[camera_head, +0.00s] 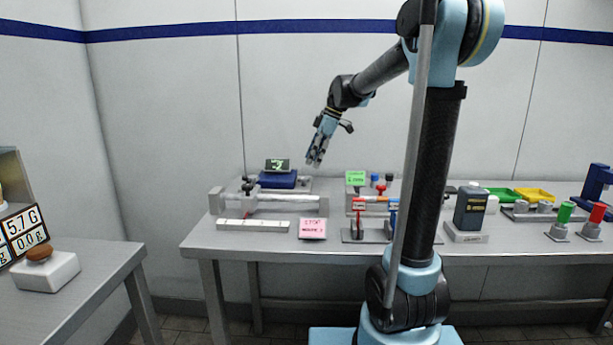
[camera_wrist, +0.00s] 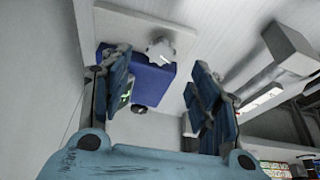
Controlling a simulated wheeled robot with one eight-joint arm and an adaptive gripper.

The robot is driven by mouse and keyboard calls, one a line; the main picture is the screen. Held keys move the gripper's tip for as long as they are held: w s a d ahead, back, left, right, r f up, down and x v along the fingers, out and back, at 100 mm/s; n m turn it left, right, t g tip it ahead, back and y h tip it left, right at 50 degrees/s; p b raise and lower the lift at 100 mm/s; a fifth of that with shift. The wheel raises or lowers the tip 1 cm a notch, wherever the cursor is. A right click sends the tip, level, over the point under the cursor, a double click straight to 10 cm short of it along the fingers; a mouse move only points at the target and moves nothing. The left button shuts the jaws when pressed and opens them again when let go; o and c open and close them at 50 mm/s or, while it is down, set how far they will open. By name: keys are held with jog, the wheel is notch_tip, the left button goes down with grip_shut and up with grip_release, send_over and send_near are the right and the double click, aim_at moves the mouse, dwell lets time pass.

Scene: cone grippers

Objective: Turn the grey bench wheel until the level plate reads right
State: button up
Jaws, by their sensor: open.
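My gripper (camera_head: 315,158) hangs above the back of the bench, to the right of a dark plate with green marks (camera_head: 278,165) that looks like the level plate. This plate stands over a blue block (camera_head: 277,180). In the wrist view my gripper (camera_wrist: 161,72) is open, with nothing between its fingers. The blue block (camera_wrist: 158,78) lies beyond them, and the plate's green marks (camera_wrist: 127,92) are partly hidden by the left finger. A pale grey lobed knob (camera_wrist: 163,50), which may be the wheel, shows beside the block. I cannot read the plate clearly.
A grey rail fixture (camera_head: 275,202) stands in front of the blue block, with a pale strip (camera_head: 253,225) and a pink note (camera_head: 312,229) nearer the front edge. Red and blue handled parts stand right of the note. A dark box (camera_head: 470,208) stands farther right.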

aim_at(305, 177)
jog(key=x, duration=0.6)
jog(key=shift+a+f, duration=0.15)
jog(key=shift+f, duration=0.25)
jog(key=c, duration=1.1)
